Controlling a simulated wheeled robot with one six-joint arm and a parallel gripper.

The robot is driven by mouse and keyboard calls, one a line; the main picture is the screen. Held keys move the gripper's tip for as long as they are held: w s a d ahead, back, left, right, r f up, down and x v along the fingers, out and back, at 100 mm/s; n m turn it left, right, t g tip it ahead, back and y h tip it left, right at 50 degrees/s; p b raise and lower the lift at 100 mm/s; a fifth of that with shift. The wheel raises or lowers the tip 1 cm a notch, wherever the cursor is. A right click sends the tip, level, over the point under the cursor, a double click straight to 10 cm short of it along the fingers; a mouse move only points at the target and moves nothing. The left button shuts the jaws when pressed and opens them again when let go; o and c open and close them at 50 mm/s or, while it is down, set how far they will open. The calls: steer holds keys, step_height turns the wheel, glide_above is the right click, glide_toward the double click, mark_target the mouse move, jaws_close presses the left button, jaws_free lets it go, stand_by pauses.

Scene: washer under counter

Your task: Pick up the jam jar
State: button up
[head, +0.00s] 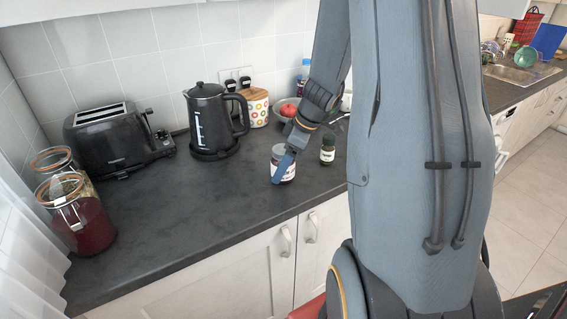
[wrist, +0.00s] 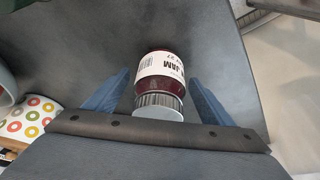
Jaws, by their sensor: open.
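The jam jar (wrist: 162,72) has dark red contents, a white label reading "JAM" and a silver lid. In the head view the jam jar (head: 286,157) stands upright on the dark counter near its front edge. My gripper (wrist: 160,90) is open, with one blue finger on each side of the jar in the wrist view. Gaps show between the jar and both fingers. In the head view one blue finger of my gripper (head: 284,166) overlaps the jar's front; the other finger is hidden.
A small dark jar with a green lid (head: 327,150) stands just right of the jam jar. Behind are a bowl with red fruit (head: 288,108), a dotted canister (head: 254,107) and a black kettle (head: 211,125). A toaster (head: 112,142) and clip-top jars (head: 80,215) stand left. The front-left counter (head: 190,215) is clear.

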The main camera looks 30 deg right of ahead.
steer(key=shift+w+a+f, duration=0.1)
steer(key=shift+f, duration=0.25)
